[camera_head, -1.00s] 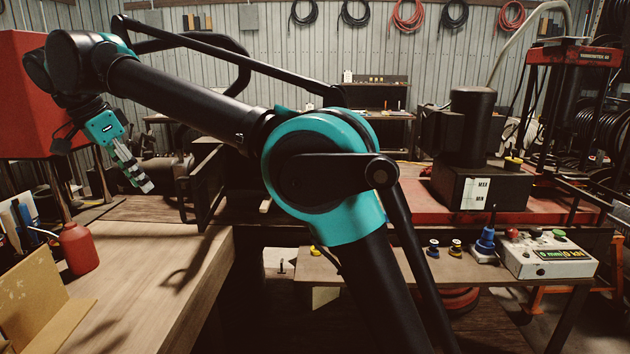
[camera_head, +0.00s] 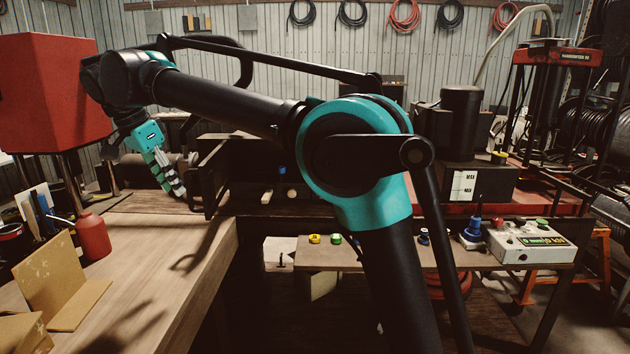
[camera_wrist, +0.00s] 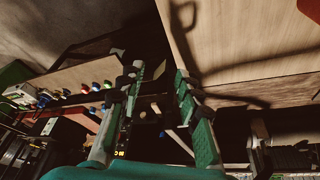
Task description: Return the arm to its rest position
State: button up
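My gripper (camera_head: 171,182) hangs below the far end of my arm at the left in the head view. It points down and slightly right, above the back of the wooden workbench (camera_head: 150,290). In the wrist view my gripper (camera_wrist: 160,72) has its two green fingers apart with nothing held between them. My arm reaches across the head view from lower right to upper left, bent at the large teal joint, and hides part of the middle of the room.
A red box-shaped body (camera_head: 50,95) stands left of my gripper. A red oil can (camera_head: 93,237) and cardboard pieces (camera_head: 55,275) are on the bench. A control box (camera_head: 530,245) sits on the low shelf at right. The bench's front middle is clear.

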jog(key=w+d+f+n+y, duration=0.1)
jog(key=w+d+f, duration=0.2)
jog(key=d+f, duration=0.5)
jog(key=w+d+f+n, duration=0.1)
jog(key=w+d+f, duration=0.25)
jog(key=d, duration=0.85)
jog(key=w+d+f+n+y, duration=0.1)
jog(key=w+d+f, duration=0.1)
jog(key=d+f, duration=0.6)
jog(key=s+d+f+n, duration=0.1)
jog(key=s+d+f, duration=0.4)
jog(key=d, duration=0.3)
jog(key=s+d+f+n, duration=0.1)
jog(key=s+d+f, duration=0.5)
jog(key=d, duration=0.2)
jog(key=s+d+f+n+t, duration=0.1)
jog(key=s+d+f, duration=0.5)
jog(key=d, duration=0.2)
jog(key=shift+s+d+f+n, duration=0.15)
jog(key=shift+d+f+n, duration=0.15)
jog(key=shift+d, duration=0.05)
jog(key=shift+o, duration=0.5)
